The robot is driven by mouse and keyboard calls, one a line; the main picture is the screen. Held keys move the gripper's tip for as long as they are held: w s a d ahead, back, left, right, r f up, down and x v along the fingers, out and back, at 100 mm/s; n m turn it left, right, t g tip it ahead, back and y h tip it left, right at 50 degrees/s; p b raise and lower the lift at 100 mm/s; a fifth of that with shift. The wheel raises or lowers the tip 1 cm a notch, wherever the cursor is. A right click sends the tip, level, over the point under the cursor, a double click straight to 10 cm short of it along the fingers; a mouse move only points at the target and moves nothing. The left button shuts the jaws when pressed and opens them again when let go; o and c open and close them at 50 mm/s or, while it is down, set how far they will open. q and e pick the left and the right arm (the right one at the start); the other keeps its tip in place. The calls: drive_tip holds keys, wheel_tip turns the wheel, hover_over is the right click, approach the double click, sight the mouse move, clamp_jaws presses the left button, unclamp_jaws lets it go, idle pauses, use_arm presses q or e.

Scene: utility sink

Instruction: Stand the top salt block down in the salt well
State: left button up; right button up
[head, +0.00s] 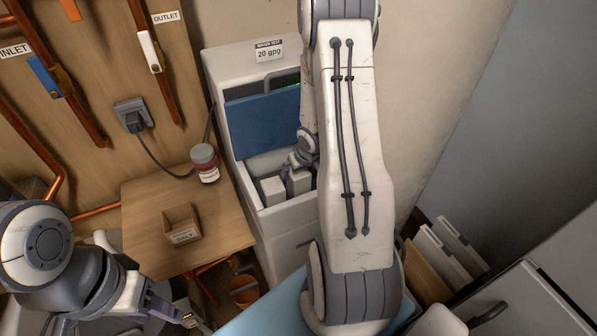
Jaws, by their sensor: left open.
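White salt blocks sit in the open salt well (265,215) of the white softener cabinet. One block (272,190) stands at the left of the well. Another block (299,181) is just to its right, directly under my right gripper (299,164). The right gripper reaches down into the well; its fingers are small and partly hidden, so I cannot tell whether they are closed on that block. My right arm hides the right part of the well. My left gripper (190,317) is open at the bottom left, away from the well.
The blue lid (262,122) is raised behind the well. A wooden side table (140,205) holds a small open box (181,224) and a red-labelled jar (205,163). An orange bucket (244,291) is below. Copper pipes run along the left wall.

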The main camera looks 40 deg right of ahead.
drive_tip(key=shift+s+r+p, duration=0.1)
drive_tip(key=shift+r+p, duration=0.25)
drive_tip(key=shift+r, duration=0.2)
drive_tip(key=p+v, duration=0.6)
drive_tip(key=v, duration=0.5)
drive_tip(key=a+r+n+g, duration=0.1)
drive_tip(key=a+r+n, duration=0.1)
drive_tip(key=a+r, duration=0.5)
drive_tip(key=a+r+n, duration=0.2)
drive_tip(key=a+n, duration=0.1)
drive_tip(key=a, duration=0.8)
drive_tip(key=s+a+r+n+g+y, duration=0.1)
drive_tip(key=s+a+r+n, duration=0.1)
drive_tip(key=s+a, duration=0.5)
drive_tip(key=s+a+r+n+g+y, duration=0.1)
drive_tip(key=s+a+r+n+g, duration=0.1)
drive_tip(key=s+a, duration=0.5)
drive_tip(key=s+r+n, duration=0.1)
drive_tip(key=s+r, duration=0.1)
drive_tip(key=s, duration=0.1)
drive_tip(key=shift+s+a, duration=0.25)
drive_tip(key=shift+a, duration=0.05)
drive_tip(key=shift+r, duration=0.1)
